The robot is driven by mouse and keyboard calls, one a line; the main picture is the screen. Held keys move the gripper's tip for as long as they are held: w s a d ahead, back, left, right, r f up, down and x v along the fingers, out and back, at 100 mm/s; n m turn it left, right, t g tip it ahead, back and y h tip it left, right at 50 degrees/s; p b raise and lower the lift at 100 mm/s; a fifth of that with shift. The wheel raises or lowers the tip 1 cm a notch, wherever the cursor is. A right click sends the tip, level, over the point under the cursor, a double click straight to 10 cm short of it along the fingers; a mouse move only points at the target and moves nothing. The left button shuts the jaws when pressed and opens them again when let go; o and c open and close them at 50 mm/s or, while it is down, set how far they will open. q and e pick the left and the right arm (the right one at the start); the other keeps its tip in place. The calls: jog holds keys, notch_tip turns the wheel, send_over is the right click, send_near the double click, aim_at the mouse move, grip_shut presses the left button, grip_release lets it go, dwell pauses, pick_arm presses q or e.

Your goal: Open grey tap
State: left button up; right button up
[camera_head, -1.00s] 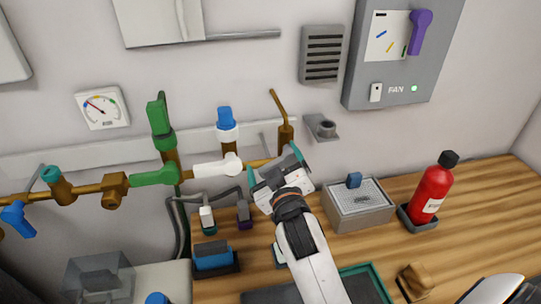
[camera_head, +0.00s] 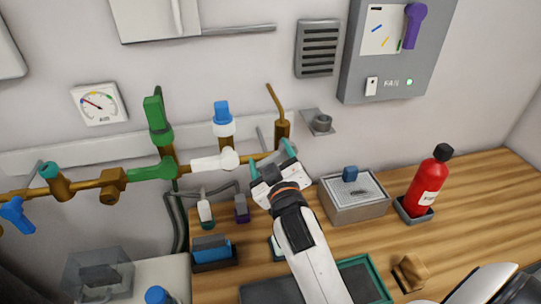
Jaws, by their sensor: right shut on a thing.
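My right gripper (camera_head: 273,160) is at the right end of the brass pipe (camera_head: 82,186), just below the upright brass outlet (camera_head: 282,135). Its teal-tipped fingers are shut on what appears to be the grey tap. The tap's handle is mostly hidden by the fingers and the gripper body, so its angle cannot be told. To the left on the same pipe are a white tap (camera_head: 214,162), a green tap (camera_head: 151,170) and a blue tap (camera_head: 17,214).
A grey box with a mesh top (camera_head: 356,212) and a red bottle (camera_head: 427,185) stand to the right on the wooden bench. A blue-and-black block (camera_head: 212,250) and white and purple plugs (camera_head: 205,212) lie below the pipe. The wall holds a gauge (camera_head: 99,104).

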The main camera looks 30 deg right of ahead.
aim_at(279, 161)
jog(key=shift+d+f+n+p, duration=0.15)
jog(key=shift+f+n+p, duration=0.1)
jog(key=shift+n+p, duration=0.6)
jog(key=n, duration=0.1)
jog(key=n+p, duration=0.1)
jog(key=f+n, duration=0.1)
jog(key=n, duration=0.1)
jog(key=shift+s+d, duration=0.1)
jog(key=shift+d, duration=0.25)
jog(key=n+p, duration=0.1)
jog(key=d+n+p, duration=0.1)
jog(key=n, duration=0.1)
jog(key=shift+s+f, duration=0.1)
jog(key=shift+f, duration=0.3)
jog(key=shift+s+d+f+n+p, duration=0.1)
jog(key=shift+d+n+p, duration=0.2)
jog(key=shift+n, duration=0.5)
jog(key=shift+s+d+f+n+p, duration=0.15)
jog(key=shift+n+p, duration=0.15)
jog(key=shift+n, duration=0.45)
jog(key=shift+w+d, duration=0.1)
jog(key=o, duration=1.4)
jog(key=shift+w, duration=0.1)
jog(key=shift+f, duration=0.1)
